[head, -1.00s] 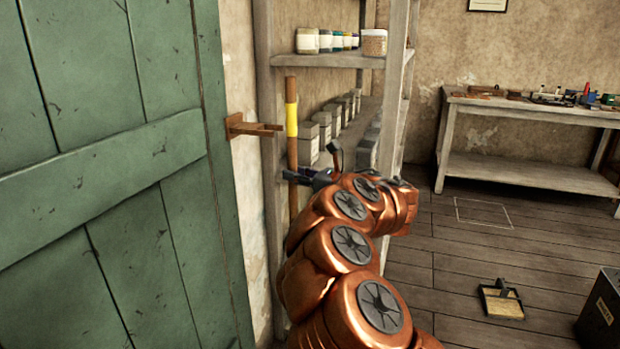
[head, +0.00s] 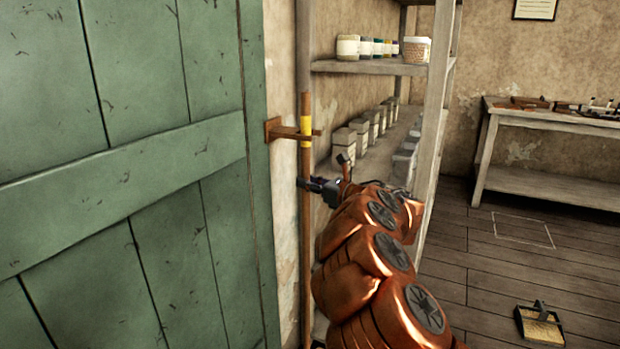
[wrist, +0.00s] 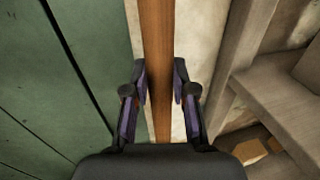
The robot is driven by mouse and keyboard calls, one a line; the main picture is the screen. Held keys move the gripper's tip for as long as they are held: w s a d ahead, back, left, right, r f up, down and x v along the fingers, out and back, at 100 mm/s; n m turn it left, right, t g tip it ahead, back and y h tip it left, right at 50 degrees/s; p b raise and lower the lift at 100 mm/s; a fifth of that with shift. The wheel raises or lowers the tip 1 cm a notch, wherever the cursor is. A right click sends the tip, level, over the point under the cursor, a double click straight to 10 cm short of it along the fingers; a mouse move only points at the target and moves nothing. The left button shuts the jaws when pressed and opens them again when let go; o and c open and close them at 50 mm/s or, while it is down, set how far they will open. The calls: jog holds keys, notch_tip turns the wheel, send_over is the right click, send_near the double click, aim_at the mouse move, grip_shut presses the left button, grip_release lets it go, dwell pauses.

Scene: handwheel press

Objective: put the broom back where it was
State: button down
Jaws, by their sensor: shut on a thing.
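The broom (head: 306,160) stands upright, a thin wooden handle with a yellow band near its top; its lower end is out of view. My gripper (head: 308,186) is shut on the handle below the band. In the wrist view the handle (wrist: 156,40) runs between the two fingers of my gripper (wrist: 160,82). A wooden wall bracket (head: 273,130) with prongs sticks out beside the green door. The yellow band overlaps the prongs in the head view; I cannot tell if the handle sits between them or in front.
The green door (head: 120,160) is close on the left. A shelf unit (head: 437,110) with jars and several boxes stands close on the right. A dustpan (head: 540,328) lies on the floor, and a workbench (head: 550,117) stands at the back right. Floor between is clear.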

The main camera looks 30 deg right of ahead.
jog(key=shift+f, duration=0.75)
jog(key=c, duration=0.9)
grip_release()
jog(key=shift+c, duration=0.2)
jog(key=v, duration=1.2)
